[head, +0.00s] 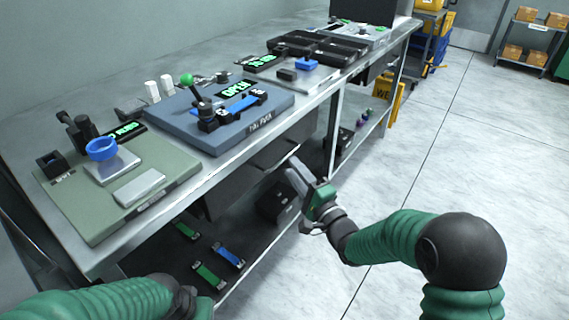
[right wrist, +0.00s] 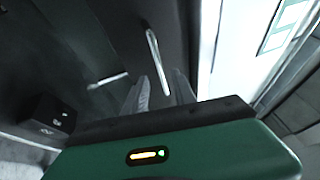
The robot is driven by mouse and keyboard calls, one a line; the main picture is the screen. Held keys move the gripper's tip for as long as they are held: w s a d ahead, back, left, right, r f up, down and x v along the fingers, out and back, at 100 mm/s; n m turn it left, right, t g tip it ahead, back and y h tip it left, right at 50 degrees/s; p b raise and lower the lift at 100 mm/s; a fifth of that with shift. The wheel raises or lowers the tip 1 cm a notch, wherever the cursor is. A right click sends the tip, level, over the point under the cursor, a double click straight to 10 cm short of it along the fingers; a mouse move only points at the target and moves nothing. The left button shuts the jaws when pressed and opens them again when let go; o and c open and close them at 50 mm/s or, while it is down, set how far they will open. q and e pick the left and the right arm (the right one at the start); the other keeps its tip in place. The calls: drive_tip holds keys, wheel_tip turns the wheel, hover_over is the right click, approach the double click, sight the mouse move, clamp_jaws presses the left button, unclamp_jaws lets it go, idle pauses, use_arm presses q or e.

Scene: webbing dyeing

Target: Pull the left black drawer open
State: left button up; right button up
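A black drawer (head: 248,172) with a pale bar handle (head: 274,154) sits under the bench top, and its front looks closed. My right gripper (head: 294,168) is just in front of the drawer front, near the handle. I cannot tell whether the fingers touch a handle. My left gripper (head: 188,298) is low at the bottom edge, its fingers not clearly visible.
The bench top carries a blue-grey station (head: 270,108), a green station (head: 175,160) and black trays (head: 318,48). The lower shelf holds green (head: 208,276) and blue (head: 229,256) strips and a black box (head: 275,203). The floor (head: 430,150) to the right is clear.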

sight(285, 157)
drive_tip(key=b+x, duration=0.1)
drive_tip(key=x, duration=0.4)
drive_tip(key=shift+w+a, duration=0.1)
drive_tip(key=shift+w, duration=0.1)
clamp_jaws()
drive_tip(key=shift+s+f, duration=0.1)
drive_tip(key=shift+f, duration=0.1)
idle(0.9)
